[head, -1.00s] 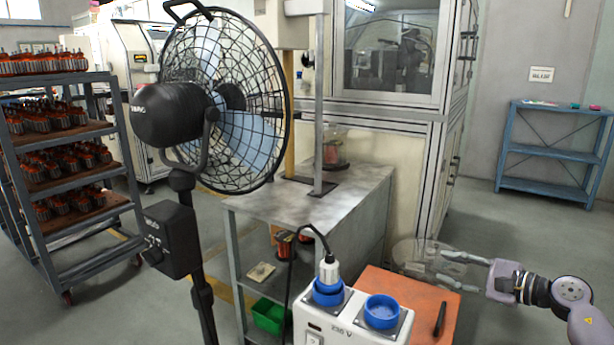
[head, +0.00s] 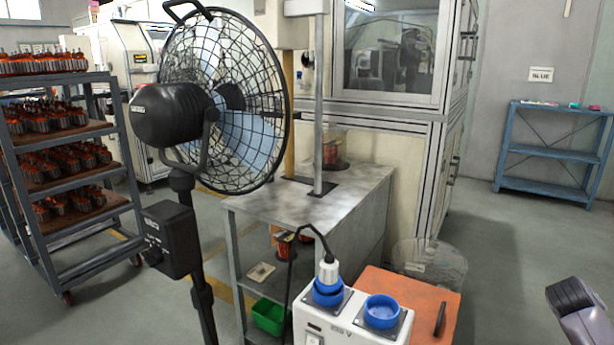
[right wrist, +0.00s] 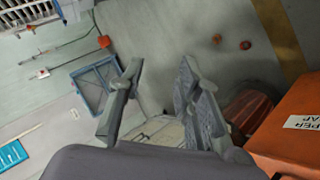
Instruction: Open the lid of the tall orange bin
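The orange bin (head: 415,290) stands at the lower middle of the head view, partly behind a white box. Its flat lid looks closed and carries a dark handle (head: 440,319) near the right edge. An orange surface with a partly readable label (right wrist: 288,150) shows at the right edge of the right wrist view; it looks like the bin's side. My right gripper (right wrist: 160,66) is open and empty, with its fingers apart and the orange surface to their right. In the head view only a link of my right arm shows. My left gripper is in neither view.
A white socket box (head: 355,325) with blue sockets and a plug stands left of the bin. A wire basket (head: 430,262) stands behind it. A black fan (head: 225,100) and metal table (head: 310,205) are further left. Floor right of the bin is clear.

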